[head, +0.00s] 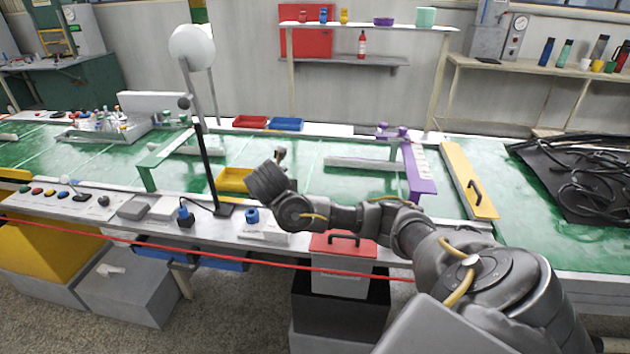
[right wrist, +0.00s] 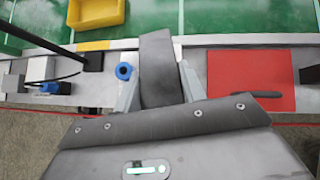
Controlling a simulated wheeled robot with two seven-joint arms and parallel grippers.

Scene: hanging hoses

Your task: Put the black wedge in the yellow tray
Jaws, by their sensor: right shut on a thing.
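The yellow tray (head: 232,181) sits on the green bench top near its front strip, just left of my right gripper (head: 279,156), whose wrist covers the tray's right end. In the right wrist view the tray (right wrist: 97,14) shows at the upper left, cut by the frame edge and apart from the jaws. There my right gripper (right wrist: 160,80) is shut on a dark slab-like piece, which looks like the black wedge (right wrist: 157,60). In the head view the held piece is hard to make out. My left gripper is not in view.
A black lamp post (head: 207,160) stands close left of the tray. A blue ring-shaped part (head: 252,215) lies on the front strip below my wrist. Red (head: 250,122) and blue (head: 286,124) trays stand behind. A red-topped box (head: 342,244) is below the arm.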

